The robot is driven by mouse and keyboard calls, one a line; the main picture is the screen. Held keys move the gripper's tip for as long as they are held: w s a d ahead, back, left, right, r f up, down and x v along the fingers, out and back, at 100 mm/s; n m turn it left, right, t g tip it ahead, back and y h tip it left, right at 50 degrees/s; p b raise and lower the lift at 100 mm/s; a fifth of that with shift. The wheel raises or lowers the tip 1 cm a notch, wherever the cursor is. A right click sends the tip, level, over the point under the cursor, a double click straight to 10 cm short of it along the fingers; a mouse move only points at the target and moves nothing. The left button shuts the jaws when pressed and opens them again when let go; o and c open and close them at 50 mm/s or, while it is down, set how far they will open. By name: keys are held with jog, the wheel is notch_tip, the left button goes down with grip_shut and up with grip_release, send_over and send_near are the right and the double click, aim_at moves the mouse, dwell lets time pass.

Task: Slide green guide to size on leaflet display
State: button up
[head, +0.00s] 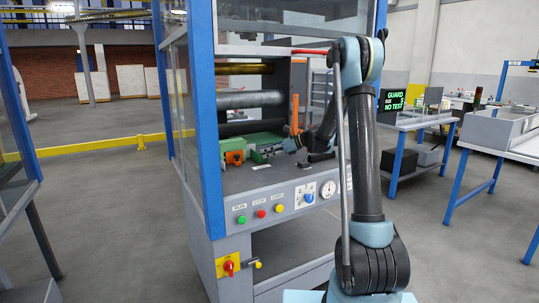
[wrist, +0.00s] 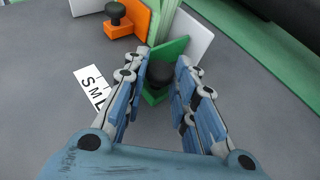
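The green guide (wrist: 176,50) is an upright green plate on a green foot with a black knob (wrist: 160,76), seen in the wrist view. My gripper (wrist: 164,62) is open, with one finger on each side of the knob. I cannot tell whether the fingers touch it. A white label (wrist: 90,88) with the letters S, M and L lies left of the guide, partly hidden by my left finger. A green leaflet stack (wrist: 164,18) stands behind the guide. In the head view my gripper (head: 293,144) is low over the grey machine deck.
An orange guide (wrist: 127,22) with its own black knob stands left of the leaflets; it also shows in the head view (head: 234,157). Blue machine posts (head: 204,110) frame the deck.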

jog(key=shift+o, duration=0.6)
jog(key=shift+d, duration=0.1)
jog(key=v, duration=1.2)
jog(key=shift+c, duration=0.3)
